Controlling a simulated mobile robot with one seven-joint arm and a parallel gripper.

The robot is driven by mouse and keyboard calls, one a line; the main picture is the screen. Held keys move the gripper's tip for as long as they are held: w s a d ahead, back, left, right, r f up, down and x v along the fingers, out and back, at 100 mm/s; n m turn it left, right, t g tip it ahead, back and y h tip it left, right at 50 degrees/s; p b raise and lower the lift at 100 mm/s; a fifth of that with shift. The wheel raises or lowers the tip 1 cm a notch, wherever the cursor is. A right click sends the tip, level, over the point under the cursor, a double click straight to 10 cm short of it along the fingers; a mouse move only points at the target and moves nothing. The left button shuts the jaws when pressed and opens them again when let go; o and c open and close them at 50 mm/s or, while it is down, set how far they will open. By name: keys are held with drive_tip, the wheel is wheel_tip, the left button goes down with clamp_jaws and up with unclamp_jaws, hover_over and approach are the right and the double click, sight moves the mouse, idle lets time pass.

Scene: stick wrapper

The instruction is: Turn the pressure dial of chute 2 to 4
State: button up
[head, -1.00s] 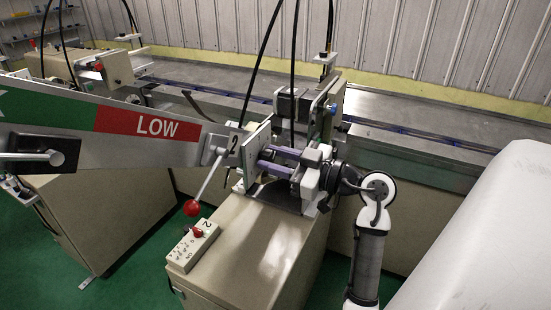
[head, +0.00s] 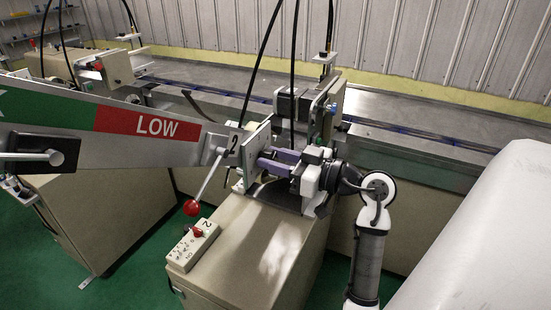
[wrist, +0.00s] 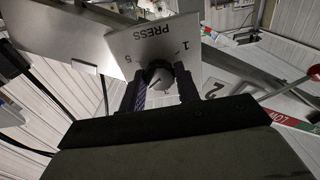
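The chute 2 pressure dial (wrist: 160,79) is a small round knob on a pale plate (wrist: 150,45) marked PRESS, with 1 and 5 readable; it appears upside down in the wrist view. My gripper (wrist: 160,76) has its two dark fingers on either side of the knob and appears shut on it.
A red-knobbed lever (head: 192,207) hangs beside the plate. A small control box (head: 190,250) sits on the cabinet (head: 240,262) below. The sloping chute with the LOW label (head: 156,126) runs to the left. A white rounded surface (head: 480,240) fills the right front.

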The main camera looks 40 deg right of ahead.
drive_tip(key=o, duration=0.4)
drive_tip(key=shift+b+v, duration=2.45)
drive_tip(key=shift+v, duration=4.5)
drive_tip(key=shift+f, duration=0.15)
